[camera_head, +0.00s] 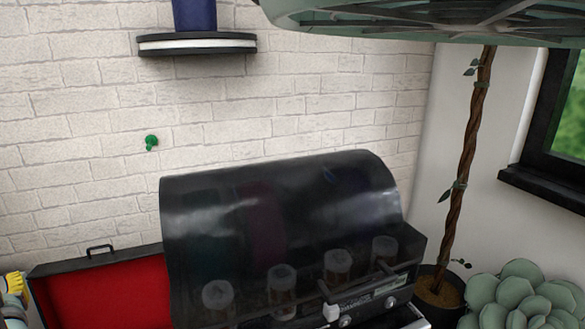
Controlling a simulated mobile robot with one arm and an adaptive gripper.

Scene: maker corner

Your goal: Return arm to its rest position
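Neither my arm nor my gripper can be made out in the head view, so its pose and whether it is open or shut are not shown. A large black machine with a curved, dark see-through hood (285,205) stands at the lower middle, in front of the brick wall. Several round, capped shapes show dimly through the hood's lower part. Knobs and a small display (390,284) are on its front, cut off by the bottom edge.
An open case with red lining (110,297) lies left of the machine. A potted plant with a twisted trunk (471,170) and a succulent (520,298) stand right. A green-rimmed object (430,25) hangs into the top. A round black shelf (197,44) is on the wall.

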